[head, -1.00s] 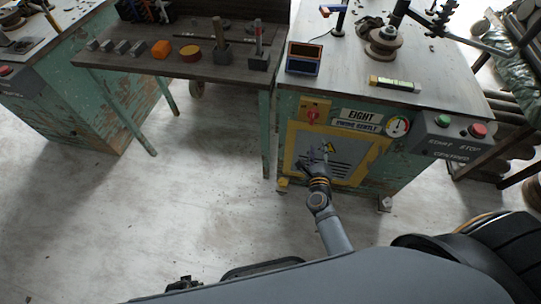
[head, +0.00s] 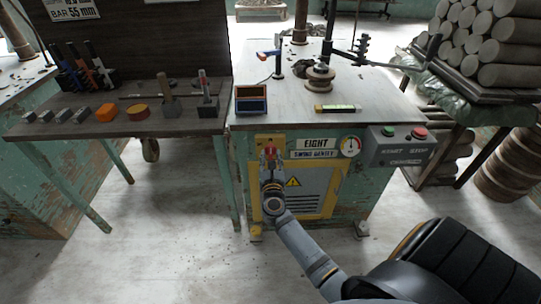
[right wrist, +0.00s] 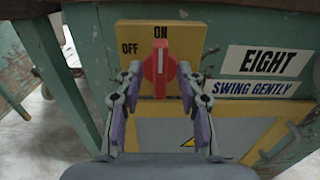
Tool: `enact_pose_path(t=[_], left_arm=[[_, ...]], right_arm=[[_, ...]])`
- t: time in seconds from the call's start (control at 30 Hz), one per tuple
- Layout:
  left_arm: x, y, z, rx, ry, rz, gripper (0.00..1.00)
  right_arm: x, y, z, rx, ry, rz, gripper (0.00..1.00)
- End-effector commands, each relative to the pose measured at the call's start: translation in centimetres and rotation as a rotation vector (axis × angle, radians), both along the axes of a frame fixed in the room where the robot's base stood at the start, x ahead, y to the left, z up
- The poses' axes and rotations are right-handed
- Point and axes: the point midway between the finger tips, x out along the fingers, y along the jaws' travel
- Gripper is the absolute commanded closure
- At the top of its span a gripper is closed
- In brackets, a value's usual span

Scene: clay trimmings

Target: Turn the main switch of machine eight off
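Machine eight (head: 372,190) is a green cabinet with an "EIGHT" sign (head: 317,143) on its front. Its main switch is a red knob (right wrist: 159,70) on a yellow plate (right wrist: 190,40) marked "OFF" at left and "ON" at top. The knob stands upright, in line with "ON". My right gripper (right wrist: 160,88) is open in front of the plate, with one fingertip on each side of the knob; contact cannot be seen. In the head view, my right gripper (head: 270,158) covers the lower part of the switch. My left gripper is not in view.
A grey start/stop box (head: 401,148) with green and red buttons is at the cabinet's right. A dial (head: 350,146) sits beside the sign. A yellow-framed panel (head: 318,201) is below. A workbench (head: 190,125) with blocks and tools adjoins at left.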

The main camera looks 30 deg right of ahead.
Motion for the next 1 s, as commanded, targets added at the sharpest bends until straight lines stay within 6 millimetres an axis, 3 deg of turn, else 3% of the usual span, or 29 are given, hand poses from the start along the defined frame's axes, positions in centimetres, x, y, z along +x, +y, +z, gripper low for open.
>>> enact_pose_path(t=[0.37, 0.67, 1.0], left_arm=[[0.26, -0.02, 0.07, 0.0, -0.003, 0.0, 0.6], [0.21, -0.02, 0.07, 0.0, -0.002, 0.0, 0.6], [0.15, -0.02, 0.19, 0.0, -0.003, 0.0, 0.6]], right_arm=[[1.03, -0.67, -0.01, -0.001, 0.001, 0.0, 0.62], [1.02, -0.65, -0.01, -0.001, 0.001, 0.0, 0.99], [1.01, -0.63, 0.04, -0.014, 0.009, 0.0, 1.0]])
